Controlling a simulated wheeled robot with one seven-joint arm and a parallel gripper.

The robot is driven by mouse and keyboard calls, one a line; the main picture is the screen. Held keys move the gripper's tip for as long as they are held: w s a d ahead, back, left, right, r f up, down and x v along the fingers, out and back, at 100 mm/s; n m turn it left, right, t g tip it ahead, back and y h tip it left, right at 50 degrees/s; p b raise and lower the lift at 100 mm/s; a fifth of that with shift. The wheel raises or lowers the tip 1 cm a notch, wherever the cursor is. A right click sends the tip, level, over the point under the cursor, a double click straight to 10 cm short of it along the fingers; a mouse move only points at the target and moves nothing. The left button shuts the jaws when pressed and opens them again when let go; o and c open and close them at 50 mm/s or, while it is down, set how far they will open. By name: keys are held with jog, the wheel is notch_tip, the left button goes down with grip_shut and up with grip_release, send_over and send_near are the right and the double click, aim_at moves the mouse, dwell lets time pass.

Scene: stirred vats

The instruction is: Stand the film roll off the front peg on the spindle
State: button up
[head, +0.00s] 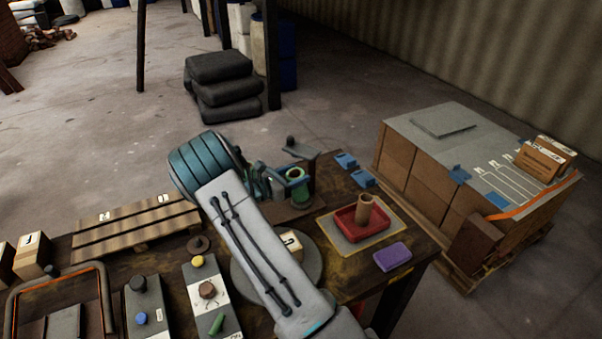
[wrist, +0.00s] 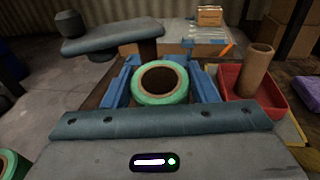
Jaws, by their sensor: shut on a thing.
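The film roll is a green ring with a dark brown hollow core (wrist: 160,82). In the wrist view it sits between the blue fingers of my gripper (wrist: 163,85), which is shut on it. In the head view the green roll (head: 297,174) shows at my gripper (head: 290,180), above a brown plate at the table's back edge. Its open end faces up. A grey peg arm on a dark post (wrist: 125,38) stands beyond the gripper in the wrist view. I cannot tell which piece is the spindle; a small brown disc with a short post (head: 200,244) stands left of my arm.
A red tray (head: 347,222) with a brown tube (head: 364,208) lies right of the gripper, beside a purple block (head: 392,257). Blue clips (head: 346,161) lie at the back edge. A round grey plate (head: 243,272) is partly under my arm. Control boxes (head: 207,290) stand at front left.

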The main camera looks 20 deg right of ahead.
jog(key=d+y, duration=0.1)
jog(key=d+y+p, duration=0.1)
jog(key=shift+w+d+r+g+y, duration=0.2)
jog(key=shift+d+g+y, duration=0.1)
jog(key=shift+d, duration=0.1)
jog(key=shift+a+f, duration=0.2)
jog(key=shift+f, duration=0.35)
jog(key=shift+d, duration=0.1)
jog(key=shift+f, duration=0.2)
jog(key=o, duration=1.4)
